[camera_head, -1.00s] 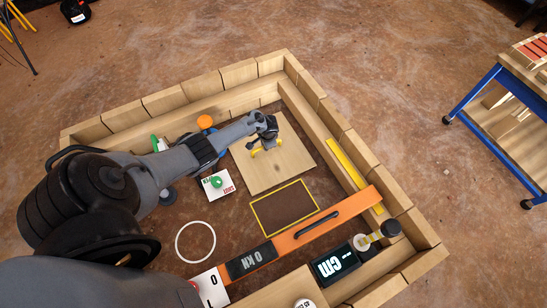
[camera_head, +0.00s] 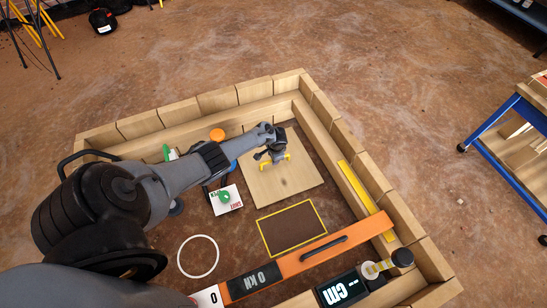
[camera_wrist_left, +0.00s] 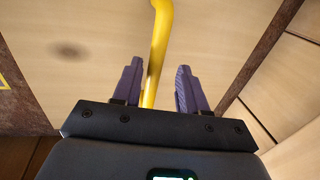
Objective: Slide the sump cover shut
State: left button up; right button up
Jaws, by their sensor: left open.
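The sump cover (camera_head: 290,188), a square light-wood panel with a yellow handle (camera_head: 276,164), lies flat on the pit floor in the head view. The yellow-outlined dark rectangle (camera_head: 292,228) in front of it is uncovered. My left gripper (camera_head: 274,157) is over the cover at the handle. In the left wrist view, the open fingers (camera_wrist_left: 157,76) stand on either side of the yellow handle (camera_wrist_left: 157,45), with gaps visible; the handle's lower part is hidden behind the gripper body. My right gripper is not in view.
A timber-block wall (camera_head: 350,150) encloses the area. An orange beam (camera_head: 310,255) with a black handle crosses the front. A white card with a green button (camera_head: 224,197) and a white ring (camera_head: 198,256) lie left of the outline. A blue-framed cart (camera_head: 490,140) stands outside at right.

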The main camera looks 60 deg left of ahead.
aim_at(275, 168)
pick_arm(q)
jog(key=shift+d, duration=0.1)
jog(key=shift+r, duration=0.15)
notch_tip(275, 168, up, 10)
jog(key=d+p, duration=0.2)
jog(key=p, duration=0.6)
jog(key=shift+r, duration=0.2)
jog(key=shift+s+f, duration=0.1)
jog(key=shift+s, duration=0.1)
